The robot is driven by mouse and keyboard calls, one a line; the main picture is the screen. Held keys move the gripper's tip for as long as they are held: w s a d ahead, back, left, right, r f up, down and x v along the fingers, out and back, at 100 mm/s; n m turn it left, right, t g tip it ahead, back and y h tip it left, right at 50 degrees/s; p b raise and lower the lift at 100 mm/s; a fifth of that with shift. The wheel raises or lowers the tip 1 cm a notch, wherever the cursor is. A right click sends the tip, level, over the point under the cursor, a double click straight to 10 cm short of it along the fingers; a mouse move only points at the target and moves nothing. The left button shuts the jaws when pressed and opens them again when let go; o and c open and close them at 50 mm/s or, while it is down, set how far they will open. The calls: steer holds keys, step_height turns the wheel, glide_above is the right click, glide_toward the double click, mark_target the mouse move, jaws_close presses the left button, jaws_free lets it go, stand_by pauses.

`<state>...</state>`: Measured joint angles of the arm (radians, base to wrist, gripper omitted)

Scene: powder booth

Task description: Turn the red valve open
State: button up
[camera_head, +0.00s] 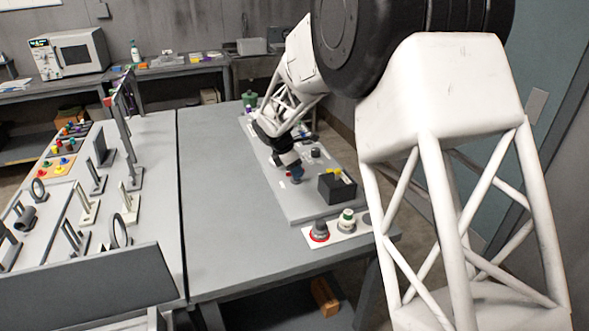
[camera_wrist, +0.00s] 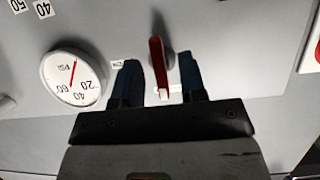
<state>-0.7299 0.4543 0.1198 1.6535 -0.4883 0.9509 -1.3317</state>
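The red valve handle (camera_wrist: 157,68) shows in the wrist view as a narrow red lever with a dark, rounded far end, standing out from a grey panel. My gripper (camera_wrist: 159,75) is open, with one dark blue finger on each side of the handle and a visible gap to both. I cannot tell how deep the fingers reach along the handle. In the head view my gripper (camera_head: 294,174) is low over the grey panel board (camera_head: 290,205), and I cannot make out the red handle there.
A round pressure gauge (camera_wrist: 74,80) with a red needle sits left of my gripper in the wrist view. In the head view a black box (camera_head: 337,188) and a red-ringed knob (camera_head: 319,231) stand close by. The grey table (camera_head: 215,200) left of the board is clear.

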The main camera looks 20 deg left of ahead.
jaws_close()
